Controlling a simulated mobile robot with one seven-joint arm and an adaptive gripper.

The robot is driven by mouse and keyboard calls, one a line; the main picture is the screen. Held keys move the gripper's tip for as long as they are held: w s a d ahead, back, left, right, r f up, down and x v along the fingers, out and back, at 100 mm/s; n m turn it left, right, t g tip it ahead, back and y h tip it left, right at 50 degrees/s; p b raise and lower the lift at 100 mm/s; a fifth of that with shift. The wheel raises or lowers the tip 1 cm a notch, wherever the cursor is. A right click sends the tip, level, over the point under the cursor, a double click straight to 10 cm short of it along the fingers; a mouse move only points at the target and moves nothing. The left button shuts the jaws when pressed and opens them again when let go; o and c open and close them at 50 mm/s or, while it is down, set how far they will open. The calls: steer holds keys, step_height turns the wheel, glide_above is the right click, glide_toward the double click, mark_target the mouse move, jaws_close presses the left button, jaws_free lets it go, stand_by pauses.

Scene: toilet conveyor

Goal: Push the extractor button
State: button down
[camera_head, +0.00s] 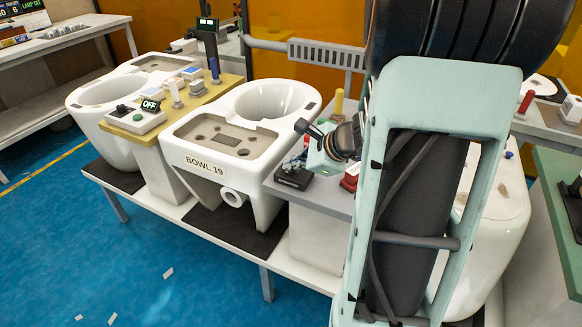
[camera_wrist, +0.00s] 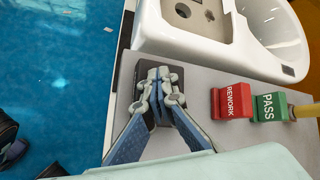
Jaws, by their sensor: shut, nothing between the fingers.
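My gripper (camera_wrist: 157,77) is shut and empty, its two fingertips together. In the wrist view it is in front of a small dark box (camera_wrist: 124,92) on the grey bench top and hides most of it. In the head view the dark box (camera_head: 293,178) stands near the bench's front edge, with my gripper (camera_head: 292,163) just above or touching it; I cannot tell which. The box has pale lettering too small to read. A button on it is not visible. Another control box (camera_head: 135,118) with an "OFF" display, a green button and a black knob sits on the yellow bench at left.
Red "REWORK" (camera_wrist: 232,101) and green "PASS" (camera_wrist: 269,107) blocks stand right of my gripper. A white toilet bowl marked "BOWL 19" (camera_head: 205,163) is beside the grey bench. Blue floor (camera_head: 150,250) is open in front.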

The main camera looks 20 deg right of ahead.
mark_target(292, 173)
steer(key=shift+s+f, duration=0.15)
steer(key=shift+f, duration=0.3)
steer(key=shift+r, duration=0.25)
step_height(292, 173, up, 6)
steer(key=p, duration=0.4)
steer(key=shift+r+p, duration=0.15)
steer(key=shift+p, duration=0.15)
steer(key=shift+w+d, duration=0.1)
steer(key=shift+w, duration=0.15)
